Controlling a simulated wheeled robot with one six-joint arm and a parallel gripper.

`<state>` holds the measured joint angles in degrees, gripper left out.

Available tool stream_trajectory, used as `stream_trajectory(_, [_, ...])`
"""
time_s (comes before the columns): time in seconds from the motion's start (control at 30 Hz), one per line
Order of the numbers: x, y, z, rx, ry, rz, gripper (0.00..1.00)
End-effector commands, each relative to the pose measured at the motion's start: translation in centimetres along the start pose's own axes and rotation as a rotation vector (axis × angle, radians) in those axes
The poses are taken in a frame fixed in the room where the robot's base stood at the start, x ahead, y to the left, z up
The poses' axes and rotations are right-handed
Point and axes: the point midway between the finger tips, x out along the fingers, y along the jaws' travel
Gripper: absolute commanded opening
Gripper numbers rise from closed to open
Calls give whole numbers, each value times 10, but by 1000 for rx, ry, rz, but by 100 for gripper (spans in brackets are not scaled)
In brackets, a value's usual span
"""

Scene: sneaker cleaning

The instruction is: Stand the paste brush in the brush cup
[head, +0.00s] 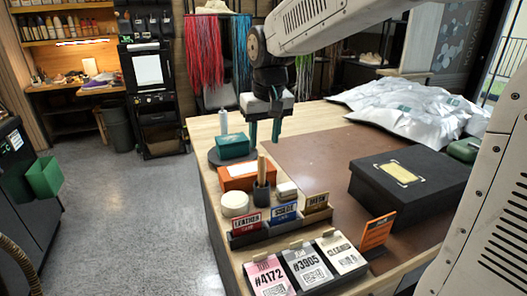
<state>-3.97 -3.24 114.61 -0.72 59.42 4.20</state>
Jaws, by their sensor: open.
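A small dark cup (261,195), which looks like the brush cup, stands on the wooden table near its left side. A light wooden handle (262,168) rises upright out of it and looks like the paste brush; its lower end is hidden in the cup. My gripper (264,132) is open with its green fingers pointing down. It appears above the table, behind the cup and apart from the handle, with nothing between the fingers.
An orange box (240,178), a green box (235,146), a white round tin (235,204) and a card holder (283,222) crowd around the cup. A black box (410,187) and silver bags (410,110) lie to the right. The brown mat (315,160) has clear room.

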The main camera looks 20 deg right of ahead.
Motion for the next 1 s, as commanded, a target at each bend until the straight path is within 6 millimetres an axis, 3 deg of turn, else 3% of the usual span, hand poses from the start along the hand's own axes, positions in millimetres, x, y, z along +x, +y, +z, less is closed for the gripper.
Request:
stream_trajectory(0.27, [-14, 0, 2, 0, 0, 0, 42])
stream_trajectory(0.37, [-20, 3, 17, 1, -2, 0, 42])
stream_trajectory(0.47, [-30, 9, 53, 2, -3, 1, 42])
stream_trajectory(0.6, [-40, 19, 127, 3, -13, 3, 42])
stream_trajectory(0.8, [-31, 28, 223, 3, -31, 4, 42])
stream_trajectory(0.9, [-23, 29, 254, 4, -38, 4, 42])
stream_trajectory(1.0, [-16, 30, 273, 4, -43, 4, 42])
